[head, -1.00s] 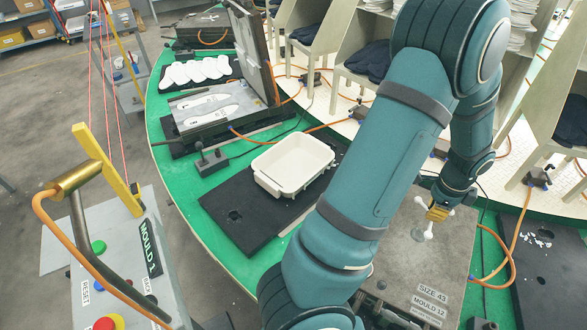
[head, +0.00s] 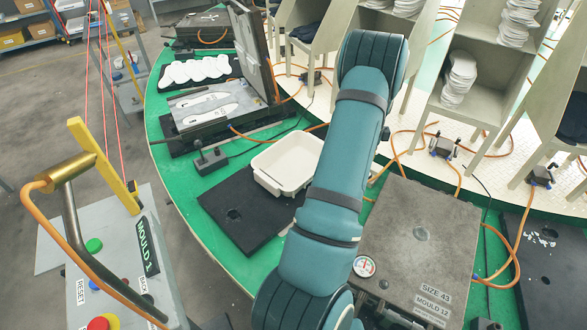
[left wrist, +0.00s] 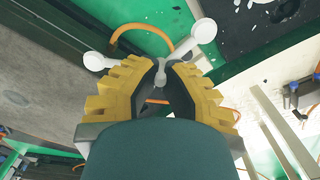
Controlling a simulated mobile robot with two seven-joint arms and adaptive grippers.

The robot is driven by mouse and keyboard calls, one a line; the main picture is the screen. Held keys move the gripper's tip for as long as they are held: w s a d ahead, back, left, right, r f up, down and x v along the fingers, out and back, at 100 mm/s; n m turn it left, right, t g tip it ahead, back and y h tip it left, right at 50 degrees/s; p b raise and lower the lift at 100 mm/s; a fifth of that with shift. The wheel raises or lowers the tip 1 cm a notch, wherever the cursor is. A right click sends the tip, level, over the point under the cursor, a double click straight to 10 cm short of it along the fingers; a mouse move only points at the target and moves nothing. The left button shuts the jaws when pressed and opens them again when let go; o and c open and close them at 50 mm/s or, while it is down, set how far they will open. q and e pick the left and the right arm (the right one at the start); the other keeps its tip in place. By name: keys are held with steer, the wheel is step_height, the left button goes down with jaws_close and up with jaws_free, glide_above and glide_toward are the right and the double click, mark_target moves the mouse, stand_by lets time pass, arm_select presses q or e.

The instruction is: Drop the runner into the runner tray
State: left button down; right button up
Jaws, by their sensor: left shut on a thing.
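The runner (left wrist: 204,31) is a white branched piece with round knobs at its ends, seen in the left wrist view. My left gripper (left wrist: 163,76) has yellow fingers and is shut on the runner's middle, with knobs sticking out on both sides. In the head view my teal arm hides this gripper and the runner. The white runner tray (head: 271,184) stands on a black mat on the green carousel, and my arm covers its right edge. The tray's visible inside looks empty. My right gripper is in neither view.
A closed mould (head: 425,210) marked SIZE 43, MOULD 12 is right of my arm. An open mould (head: 215,137) with white insoles stands behind the tray. A control post (head: 120,265) is at front left. Orange hoses and a grey lever box (head: 211,161) lie around.

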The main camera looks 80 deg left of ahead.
arm_select(q)
steer(key=s+a+f+n+b, duration=0.1)
steer(key=s+a+f+n, duration=0.1)
steer(key=s+a, duration=0.7)
steer(key=s+a+f+n+b, duration=0.1)
steer(key=s+a+f+n, duration=0.1)
steer(key=s+a, duration=0.75)
steer(key=shift+s+d+f+b, duration=0.25)
steer(key=shift+d+f+b, duration=0.1)
steer(key=shift+f, duration=0.5)
steer(key=shift+s+d+f+b, duration=0.2)
steer(key=shift+d+f+b, duration=0.1)
steer(key=shift+f, duration=0.55)
steer(key=shift+s+d+f+b, duration=0.25)
steer(key=shift+f+b, duration=0.1)
steer(key=shift+f, duration=0.5)
steer(key=c, duration=1)
jaws_free()
steer(key=shift+c, duration=0.2)
step_height(320, 180, up, 12)
